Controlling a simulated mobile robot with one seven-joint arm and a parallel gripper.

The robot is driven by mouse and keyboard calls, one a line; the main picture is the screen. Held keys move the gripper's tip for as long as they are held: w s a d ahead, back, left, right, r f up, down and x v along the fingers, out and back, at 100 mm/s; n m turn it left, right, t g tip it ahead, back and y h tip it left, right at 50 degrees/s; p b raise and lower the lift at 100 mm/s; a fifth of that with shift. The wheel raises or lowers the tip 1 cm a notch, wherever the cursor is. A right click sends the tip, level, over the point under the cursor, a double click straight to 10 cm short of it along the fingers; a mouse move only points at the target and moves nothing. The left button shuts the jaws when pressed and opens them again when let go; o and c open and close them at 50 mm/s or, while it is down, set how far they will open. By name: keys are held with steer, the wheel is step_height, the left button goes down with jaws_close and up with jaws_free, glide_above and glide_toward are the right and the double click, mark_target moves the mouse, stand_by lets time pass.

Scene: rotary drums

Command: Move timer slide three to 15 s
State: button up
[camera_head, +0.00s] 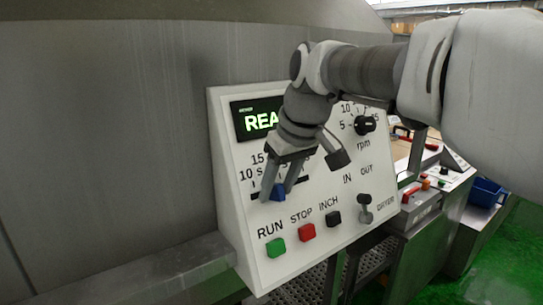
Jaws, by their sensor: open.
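Printed marks "15" and "10 s" stand above and left of the slot; the other marks of that scale are partly hidden by my arm. My gripper (279,188) reaches down to the slot with its fingers apart, one on each side of the blue knob. I cannot tell whether either finger touches the knob. No number naming the slide is readable.
Below the slot are a green RUN button (275,247), a red STOP button (307,232) and a black INCH button (333,219). A dryer lever (365,208) and a black rpm dial (364,125) sit at right. A lit green display (255,120) is partly covered.

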steer(key=v, duration=1.7)
steer(key=shift+p, duration=0.3)
steer(key=shift+s+f, duration=0.1)
steer(key=shift+s, duration=0.05)
steer(key=s+d+f+m+b, duration=0.1)
steer(key=s+f, duration=0.3)
steer(key=f, duration=0.5)
steer(key=s+d+f+m+t+h+b, duration=0.1)
steer(key=s+d+f+m, duration=0.2)
steer(key=f, duration=0.7)
steer(key=s+d+f+m+t+h+b, duration=0.1)
steer(key=s+d+f+m, duration=0.1)
steer(key=s+d+f, duration=0.2)
step_height(320, 180, down, 6)
steer(key=s, duration=0.3)
steer(key=shift+m, duration=0.4)
steer(key=shift+o, duration=0.3)
